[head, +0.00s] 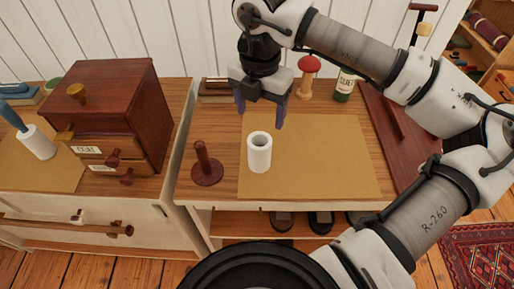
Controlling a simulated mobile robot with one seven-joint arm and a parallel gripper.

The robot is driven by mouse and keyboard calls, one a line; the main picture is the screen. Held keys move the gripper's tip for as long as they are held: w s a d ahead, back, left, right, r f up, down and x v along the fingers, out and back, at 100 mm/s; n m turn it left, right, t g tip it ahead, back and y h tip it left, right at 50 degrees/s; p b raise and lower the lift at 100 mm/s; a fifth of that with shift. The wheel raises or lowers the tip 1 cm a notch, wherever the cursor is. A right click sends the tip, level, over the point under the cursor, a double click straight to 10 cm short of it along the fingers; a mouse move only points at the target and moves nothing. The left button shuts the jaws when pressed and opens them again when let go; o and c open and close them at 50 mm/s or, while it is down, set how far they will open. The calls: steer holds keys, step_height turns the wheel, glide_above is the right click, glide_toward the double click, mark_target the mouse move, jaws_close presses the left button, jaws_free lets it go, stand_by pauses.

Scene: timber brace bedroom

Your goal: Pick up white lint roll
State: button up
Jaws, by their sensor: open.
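A white lint roll (259,158), a short hollow cylinder, stands upright on a tan mat (325,160) on the right-hand cabinet top. My gripper (261,110) is above and behind the roll in the head view, pointing down. Its two bluish fingers are spread apart with nothing between them, and it appears clear of the roll. Another white roll (38,143) with a blue handle leans on the left-hand cabinet.
A dark red peg on a round base (206,166) stands just left of the roll. A red-topped wooden mushroom (309,70) and a green bottle (345,85) stand behind. A dark wooden drawer box (115,110) is at left. The mat's right half is clear.

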mark_target(259, 135)
step_height(259, 135, down, 8)
steer(key=shift+s+a+r+p, duration=0.1)
steer(key=shift+r+p, duration=0.1)
steer(key=shift+p, duration=0.35)
steer(key=shift+s+f+p, duration=0.15)
steer(key=shift+f+p, duration=0.35)
steer(key=shift+f, duration=0.85)
steer(key=shift+s+f+p, duration=0.1)
steer(key=shift+f+p, duration=0.35)
steer(key=shift+f, duration=0.85)
steer(key=c, duration=1.1)
